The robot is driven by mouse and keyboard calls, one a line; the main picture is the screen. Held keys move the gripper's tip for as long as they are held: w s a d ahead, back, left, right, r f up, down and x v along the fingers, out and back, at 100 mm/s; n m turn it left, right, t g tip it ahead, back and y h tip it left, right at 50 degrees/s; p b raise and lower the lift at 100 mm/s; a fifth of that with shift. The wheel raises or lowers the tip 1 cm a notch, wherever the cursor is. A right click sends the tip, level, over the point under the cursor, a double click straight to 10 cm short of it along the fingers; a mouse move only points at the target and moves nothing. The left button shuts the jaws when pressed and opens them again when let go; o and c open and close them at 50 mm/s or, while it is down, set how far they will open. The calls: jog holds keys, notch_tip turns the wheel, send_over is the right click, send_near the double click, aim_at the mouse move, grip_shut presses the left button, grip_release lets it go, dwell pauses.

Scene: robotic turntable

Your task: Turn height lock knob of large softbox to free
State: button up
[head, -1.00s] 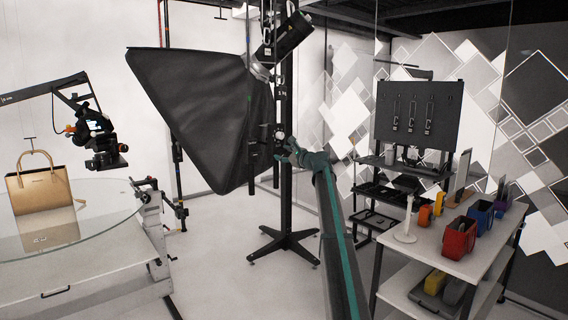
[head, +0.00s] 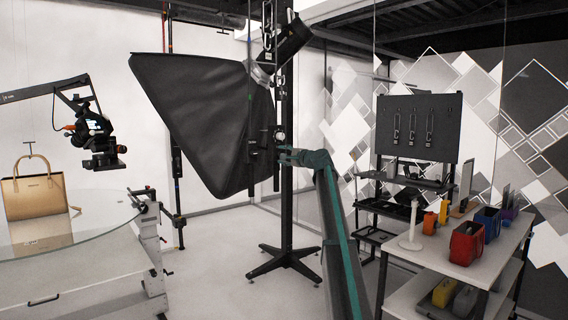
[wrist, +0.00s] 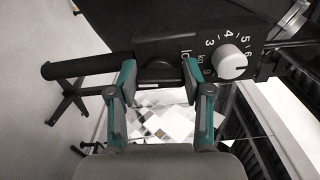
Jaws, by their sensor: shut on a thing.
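The large black softbox (head: 205,115) hangs on a dark upright stand (head: 286,215) in the middle of the head view. In the wrist view, a black housing (wrist: 150,45) crosses the top, with a long dark bar to its left. The teal fingers of my gripper (wrist: 157,80) are at either side of a dark knob (wrist: 157,72) under this housing, and are shut on it. The knob's pointer cannot be made out. Lettering beside the right finger is partly covered. In the head view, my gripper (head: 290,156) reaches the stand beside the softbox.
A pale numbered dial (wrist: 229,62) sits right of my gripper on the housing. A glass turntable (head: 80,230) with a tan handbag (head: 35,194) stands at left. A trolley (head: 450,262) with coloured bins is at right.

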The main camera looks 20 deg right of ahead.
jog(key=shift+f+n+b, duration=0.1)
jog(key=shift+n+b, duration=0.35)
jog(key=shift+n, duration=0.15)
jog(key=o, duration=1.2)
jog(key=shift+c, duration=0.2)
jog(key=shift+s, duration=0.1)
jog(key=v, duration=1.2)
